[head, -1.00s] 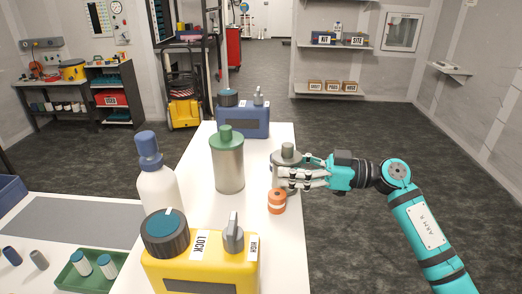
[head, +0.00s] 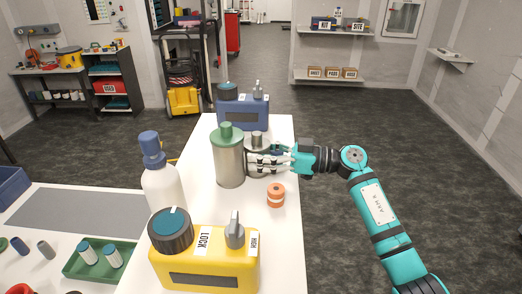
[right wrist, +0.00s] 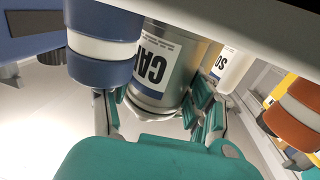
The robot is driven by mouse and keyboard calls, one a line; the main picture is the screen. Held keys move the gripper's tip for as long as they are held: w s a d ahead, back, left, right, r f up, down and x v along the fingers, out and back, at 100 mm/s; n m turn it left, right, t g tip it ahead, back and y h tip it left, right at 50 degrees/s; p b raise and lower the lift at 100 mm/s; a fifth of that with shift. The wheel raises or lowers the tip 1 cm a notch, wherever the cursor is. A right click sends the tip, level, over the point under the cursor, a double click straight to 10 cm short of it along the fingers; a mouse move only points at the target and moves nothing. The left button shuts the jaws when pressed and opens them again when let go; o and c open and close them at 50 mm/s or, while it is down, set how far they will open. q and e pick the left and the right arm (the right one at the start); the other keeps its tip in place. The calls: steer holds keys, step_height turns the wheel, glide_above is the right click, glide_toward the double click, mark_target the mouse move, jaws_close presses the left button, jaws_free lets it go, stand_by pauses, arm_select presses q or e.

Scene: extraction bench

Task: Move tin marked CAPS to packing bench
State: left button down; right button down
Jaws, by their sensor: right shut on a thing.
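The grey metal tin (head: 257,139) with a small knob on top is at the right side of the white bench, just right of the green-capped metal canister (head: 229,160), which partly hides it. In the right wrist view the tin marked CAPS (right wrist: 160,65) shows part of its label, with the letters upside down. My right gripper (head: 268,161) reaches in from the right and is shut on this tin, its fingers around the body. I cannot tell whether the tin's base touches the bench top. My left gripper is not in view.
A white bottle with a blue cap (head: 162,188), a yellow device marked LOCK (head: 215,262), an orange banded piece (head: 276,195) and a blue device (head: 243,117) stand on the bench (head: 283,235). A green tray (head: 103,270) lies left. Floor to the right is clear.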

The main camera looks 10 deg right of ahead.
steer(key=shift+d+r, duration=0.1)
steer(key=c, duration=0.8)
jaws_free()
steer(key=shift+f, duration=0.2)
steer(key=o, duration=0.4)
steer(key=shift+s, duration=0.1)
steer(key=shift+c, duration=0.2)
